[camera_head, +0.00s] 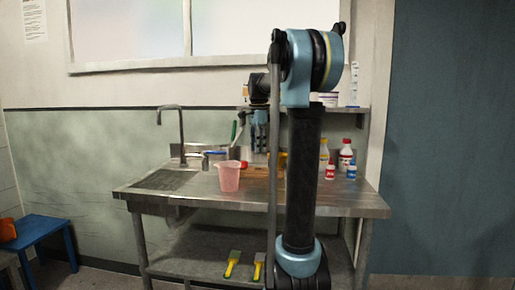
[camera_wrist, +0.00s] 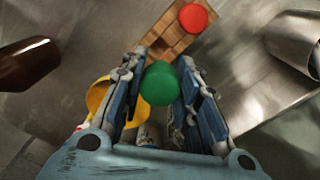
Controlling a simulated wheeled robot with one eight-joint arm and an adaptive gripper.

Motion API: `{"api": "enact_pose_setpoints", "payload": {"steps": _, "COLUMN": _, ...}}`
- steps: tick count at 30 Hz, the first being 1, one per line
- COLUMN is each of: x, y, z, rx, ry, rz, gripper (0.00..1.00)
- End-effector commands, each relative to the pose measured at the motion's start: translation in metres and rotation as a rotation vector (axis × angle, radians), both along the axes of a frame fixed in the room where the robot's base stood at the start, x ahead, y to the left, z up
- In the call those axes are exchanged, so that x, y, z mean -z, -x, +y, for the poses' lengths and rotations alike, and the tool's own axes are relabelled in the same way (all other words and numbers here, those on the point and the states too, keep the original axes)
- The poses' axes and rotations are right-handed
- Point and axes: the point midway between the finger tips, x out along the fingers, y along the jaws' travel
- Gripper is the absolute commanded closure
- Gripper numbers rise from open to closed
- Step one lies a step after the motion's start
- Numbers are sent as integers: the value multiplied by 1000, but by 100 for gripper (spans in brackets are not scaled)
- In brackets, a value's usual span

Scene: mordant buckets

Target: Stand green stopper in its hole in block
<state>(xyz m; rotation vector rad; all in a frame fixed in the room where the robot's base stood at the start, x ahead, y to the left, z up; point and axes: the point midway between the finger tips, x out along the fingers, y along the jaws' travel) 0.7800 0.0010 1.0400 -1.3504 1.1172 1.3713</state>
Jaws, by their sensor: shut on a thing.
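The green stopper (camera_wrist: 159,84) is between the fingers of my gripper (camera_wrist: 161,72), which is shut on it in the wrist view. The wooden block (camera_wrist: 163,39) lies beyond the fingertips at the top of that view. A red stopper (camera_wrist: 193,18) is on the block. The green stopper appears apart from the block, but its height above the table is hard to judge. In the head view my gripper (camera_head: 260,142) points down above the steel table, near the block (camera_head: 257,172). The stopper's hole cannot be made out clearly.
A pink jug (camera_head: 229,177) stands left of the block on the steel table (camera_head: 330,202). Bottles (camera_head: 345,156) stand at the right. In the wrist view, a yellow round thing (camera_wrist: 97,98) is beside the left finger, a brown vessel (camera_wrist: 25,63) at left, a metal vessel (camera_wrist: 295,40) at right.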

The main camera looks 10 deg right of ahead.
Motion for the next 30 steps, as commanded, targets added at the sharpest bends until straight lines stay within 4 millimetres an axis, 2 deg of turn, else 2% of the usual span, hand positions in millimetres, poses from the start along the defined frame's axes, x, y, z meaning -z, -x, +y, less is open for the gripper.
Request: {"api": "enact_pose_setpoints", "payload": {"steps": 30, "x": 44, "y": 0, "z": 4, "rx": -12, "ry": -3, "rz": -10, "gripper": 85}}
